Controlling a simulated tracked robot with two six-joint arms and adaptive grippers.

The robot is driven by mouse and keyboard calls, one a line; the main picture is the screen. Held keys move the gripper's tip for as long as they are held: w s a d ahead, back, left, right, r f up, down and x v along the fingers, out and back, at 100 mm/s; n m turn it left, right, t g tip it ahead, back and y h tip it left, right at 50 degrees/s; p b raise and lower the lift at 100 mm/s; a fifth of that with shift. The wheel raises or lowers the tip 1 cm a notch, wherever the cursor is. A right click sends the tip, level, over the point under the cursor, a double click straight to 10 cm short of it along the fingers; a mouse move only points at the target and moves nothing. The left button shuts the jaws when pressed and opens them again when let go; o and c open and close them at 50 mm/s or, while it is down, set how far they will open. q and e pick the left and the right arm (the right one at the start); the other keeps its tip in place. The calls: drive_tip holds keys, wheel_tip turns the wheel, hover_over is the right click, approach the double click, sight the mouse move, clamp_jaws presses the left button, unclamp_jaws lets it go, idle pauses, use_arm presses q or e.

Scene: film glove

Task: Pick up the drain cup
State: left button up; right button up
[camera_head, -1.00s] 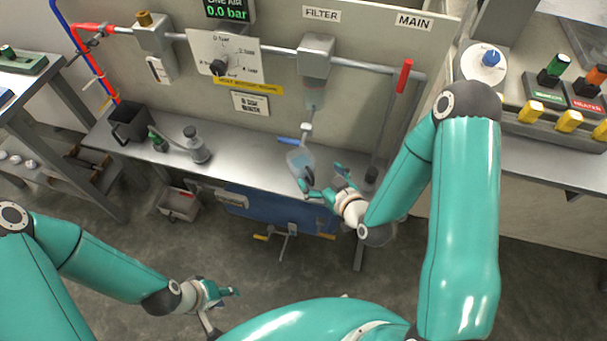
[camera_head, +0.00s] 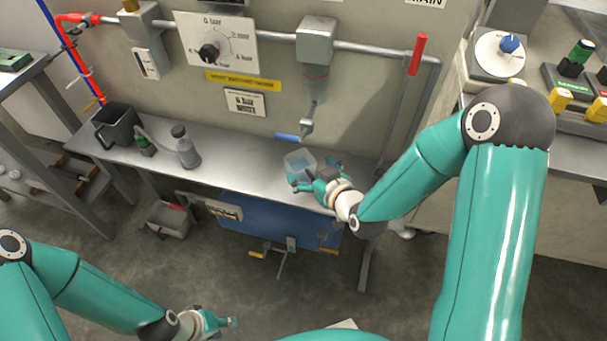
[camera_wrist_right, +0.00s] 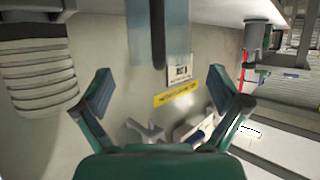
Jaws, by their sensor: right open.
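The drain cup (camera_head: 299,162) is a clear cup with a bluish tint. It stands upright on the steel bench, below the filter's drain outlet. My right gripper (camera_head: 315,176) is open just in front of the cup, at its right; I cannot tell whether a finger touches it. In the right wrist view the two fingers of my right gripper (camera_wrist_right: 162,95) are spread wide with nothing between them. A bluish translucent piece with a dark bar, apparently the cup (camera_wrist_right: 176,30), shows at the top beyond them. My left gripper (camera_head: 218,322) hangs low over the floor, empty; its finger opening is unclear.
The filter (camera_head: 316,45) and its blue drain lever (camera_head: 287,137) are above the cup. A red lever (camera_head: 417,55) stands to the right. Bare bench (camera_head: 235,160) lies between.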

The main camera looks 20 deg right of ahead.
sight(294, 157)
drive_tip(key=x, duration=0.4)
drive_tip(key=shift+w+f, duration=0.15)
drive_tip(key=shift+w, duration=0.1)
drive_tip(key=c, duration=1.4)
drive_tip(key=shift+s+a, duration=0.1)
